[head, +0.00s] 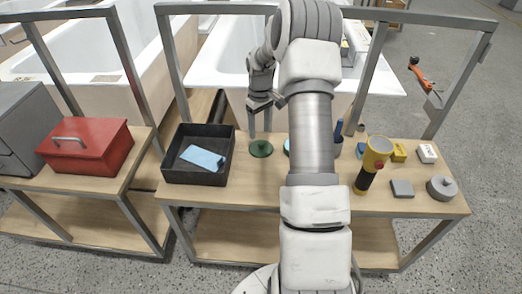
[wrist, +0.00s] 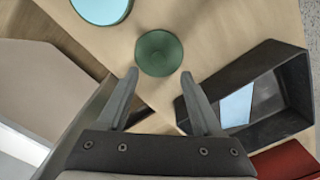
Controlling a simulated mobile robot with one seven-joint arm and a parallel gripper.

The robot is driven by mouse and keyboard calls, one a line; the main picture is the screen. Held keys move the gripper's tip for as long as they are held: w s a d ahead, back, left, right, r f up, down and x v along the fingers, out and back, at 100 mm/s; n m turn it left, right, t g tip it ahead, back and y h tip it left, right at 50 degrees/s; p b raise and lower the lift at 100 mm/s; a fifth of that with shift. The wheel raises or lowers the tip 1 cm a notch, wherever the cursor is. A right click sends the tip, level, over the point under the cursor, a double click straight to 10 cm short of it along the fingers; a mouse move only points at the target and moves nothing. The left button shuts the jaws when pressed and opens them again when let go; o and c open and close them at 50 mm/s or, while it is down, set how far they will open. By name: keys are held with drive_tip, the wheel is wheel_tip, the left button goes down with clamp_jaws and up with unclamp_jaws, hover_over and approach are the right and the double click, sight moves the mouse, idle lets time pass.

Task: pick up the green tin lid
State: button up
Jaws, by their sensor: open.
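The green tin lid (head: 261,149) lies flat on the wooden workbench (head: 230,196), just right of a black tray. It also shows in the wrist view (wrist: 159,53), whole and uncovered, just beyond the fingertips. My gripper (head: 267,134) is above the bench by the lid, pointing down. In the wrist view my gripper (wrist: 159,76) has its two fingers spread apart with nothing between them. The lid lies ahead of the gap between the fingertips.
The black tray (head: 173,165) holds a light blue item (head: 203,158). A light blue disc (wrist: 102,8) lies near the lid. A yellow flashlight (head: 376,153), a grey block (head: 402,188) and a grey round thing (head: 441,188) stand right. A red toolbox (head: 85,146) is left.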

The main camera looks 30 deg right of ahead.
sight(261, 142)
drive_tip(key=shift+d+f+b, duration=0.1)
drive_tip(key=shift+f+b, duration=0.7)
drive_tip(key=shift+f, duration=2.3)
drive_tip(key=shift+s, duration=0.1)
drive_tip(key=shift+c, duration=0.4)
clamp_jaws()
